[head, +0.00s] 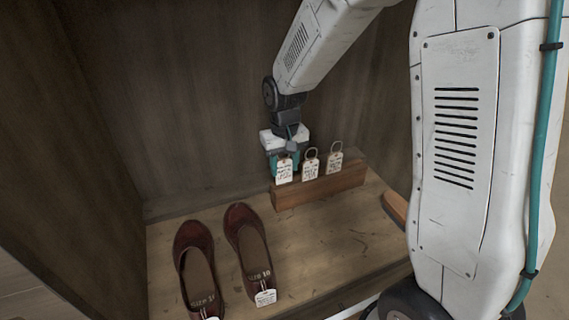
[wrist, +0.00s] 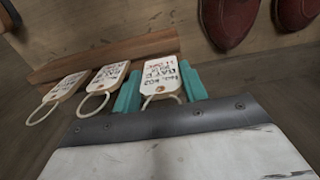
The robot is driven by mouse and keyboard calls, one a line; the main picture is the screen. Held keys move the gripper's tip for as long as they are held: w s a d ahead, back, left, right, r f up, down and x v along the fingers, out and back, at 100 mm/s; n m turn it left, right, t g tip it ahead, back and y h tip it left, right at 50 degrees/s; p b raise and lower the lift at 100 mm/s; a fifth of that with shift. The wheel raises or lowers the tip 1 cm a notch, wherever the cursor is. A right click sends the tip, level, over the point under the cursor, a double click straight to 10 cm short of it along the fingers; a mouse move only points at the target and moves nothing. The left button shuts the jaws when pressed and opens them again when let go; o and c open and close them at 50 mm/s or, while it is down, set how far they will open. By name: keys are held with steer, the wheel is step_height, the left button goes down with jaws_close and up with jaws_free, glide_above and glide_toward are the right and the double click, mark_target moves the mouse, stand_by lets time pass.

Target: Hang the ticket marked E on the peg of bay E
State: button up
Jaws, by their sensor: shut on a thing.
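Three white tickets with cord loops stand in a row at a wooden block (head: 320,188) on the shelf. My gripper (head: 284,160) is at the leftmost ticket (head: 284,172) in the head view. In the wrist view its teal fingers (wrist: 161,90) are shut on this ticket (wrist: 158,74), one on each side, near the loop end. Its print seems to read BAY E, but it is small and blurred. The ticket's lower end is still at the block. The middle ticket (head: 310,170) and right ticket (head: 335,162) are free of the gripper. I cannot make out a bay peg.
Two dark red shoes (head: 196,262) stand on the shelf (head: 222,290) at front left, with white tags at their heels. A tan shoe-like item (head: 395,207) is partly hidden behind my arm at right. A wooden wall (head: 180,110) closes the back. Bare shelf lies before the block.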

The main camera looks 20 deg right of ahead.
steer(key=shift+f, duration=0.55)
steer(key=o, duration=1)
steer(key=shift+r, duration=0.1)
step_height(320, 180, up, 13)
steer(key=s+d+r, duration=0.1)
steer(key=s+r, duration=0.1)
steer(key=s, duration=1.2)
steer(key=s+d+r+t, duration=0.1)
steer(key=s+d+r, duration=0.1)
steer(key=s, duration=1.1)
steer(key=shift+s+r, duration=0.35)
steer(key=shift+r, duration=0.4)
steer(key=shift+o, duration=0.6)
